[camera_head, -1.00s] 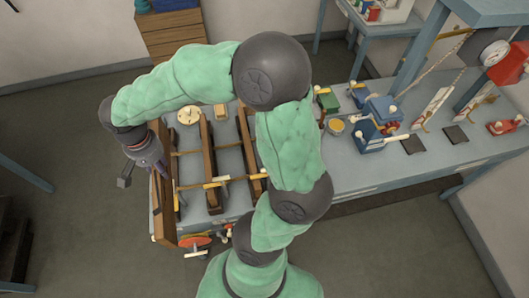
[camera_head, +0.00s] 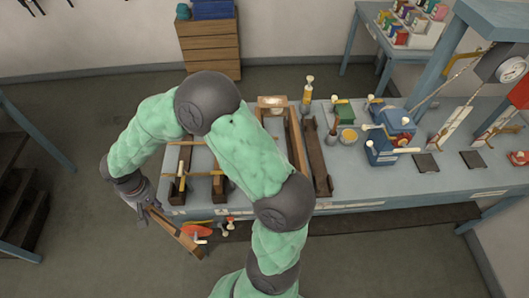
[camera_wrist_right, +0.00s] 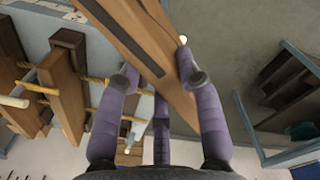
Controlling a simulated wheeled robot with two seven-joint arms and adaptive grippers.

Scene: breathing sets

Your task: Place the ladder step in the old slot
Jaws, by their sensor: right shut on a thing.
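My right gripper (camera_head: 146,204) is off the left front corner of the workbench, shut on a long wooden board (camera_head: 184,238) that slants down to the right in the head view. In the right wrist view the board (camera_wrist_right: 140,38) has a dark groove along its face and lies between the purple fingers (camera_wrist_right: 164,82). I cannot tell for certain whether it is the ladder step. On the bench are brown wooden pieces (camera_head: 219,184) with yellow bars, and a long wooden frame (camera_head: 297,143); my arm partly hides them. I cannot make out the old slot. My left gripper is not in view.
The workbench (camera_head: 350,185) carries a blue machine (camera_head: 388,140), a green box (camera_head: 343,111) and a yellow-topped pot (camera_head: 348,137) on the right. An orange tool (camera_head: 197,231) is at the bench's front edge. The floor left of the bench is clear near my gripper.

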